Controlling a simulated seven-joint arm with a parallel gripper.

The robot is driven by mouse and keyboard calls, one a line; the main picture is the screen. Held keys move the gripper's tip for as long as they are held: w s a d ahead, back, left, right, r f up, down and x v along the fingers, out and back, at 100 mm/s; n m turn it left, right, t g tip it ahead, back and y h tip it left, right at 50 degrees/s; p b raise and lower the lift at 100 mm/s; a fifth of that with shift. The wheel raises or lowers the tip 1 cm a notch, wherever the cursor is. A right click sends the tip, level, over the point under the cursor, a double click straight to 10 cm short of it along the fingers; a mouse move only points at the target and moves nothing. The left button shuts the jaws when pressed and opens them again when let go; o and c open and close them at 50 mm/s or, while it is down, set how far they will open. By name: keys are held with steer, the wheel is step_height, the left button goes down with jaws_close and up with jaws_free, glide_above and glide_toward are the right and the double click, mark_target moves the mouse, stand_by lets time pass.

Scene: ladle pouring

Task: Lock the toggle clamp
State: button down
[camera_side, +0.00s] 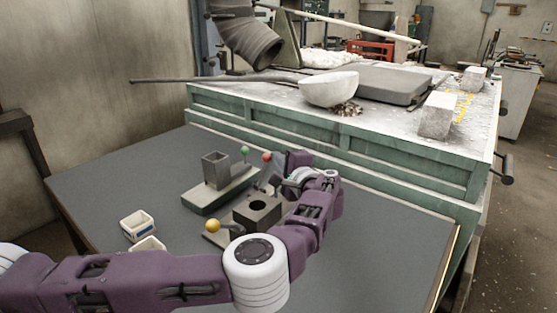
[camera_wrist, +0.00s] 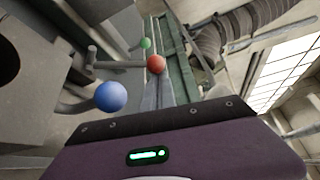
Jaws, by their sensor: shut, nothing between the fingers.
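Ball-ended levers stand among the fixtures on the dark table, and I cannot tell which is the toggle clamp's handle. A red ball (camera_side: 267,157) and a green ball (camera_side: 245,150) stand close together by the square grey mould box (camera_side: 216,170). A yellow ball (camera_side: 212,226) is at the front. The wrist view shows the red ball (camera_wrist: 156,64), the green ball (camera_wrist: 145,43) behind it, and a blue ball (camera_wrist: 110,97) nearer, on a curved grey lever. My gripper (camera_side: 297,162) is shut and empty, just right of the red ball. Its fingertips are partly hidden by my wrist.
A dark block with a round hole (camera_side: 257,212) stands between the yellow ball and my forearm. Two small white trays (camera_side: 137,225) lie at the left. A green bench (camera_side: 400,165) with a white bowl (camera_side: 330,89) rises behind.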

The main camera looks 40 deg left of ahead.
mark_target(268, 160)
steer(key=shift+s+r, duration=0.1)
steer(key=shift+s+d+r, duration=0.1)
steer(key=shift+s+r, duration=0.15)
steer(key=shift+s, duration=0.4)
steer(key=shift+s+a+r, duration=0.1)
steer(key=shift+s+r, duration=0.2)
steer(key=shift+s, duration=0.35)
steer(key=shift+s+d+r, duration=0.1)
steer(key=shift+s+r, duration=0.15)
steer(key=shift+s, duration=0.4)
steer(key=shift+s+f, duration=0.15)
steer(key=shift+s, duration=1)
steer(key=shift+s+f, duration=0.15)
steer(key=shift+s, duration=1)
steer(key=shift+s+f, duration=0.2)
steer(key=shift+s, duration=0.05)
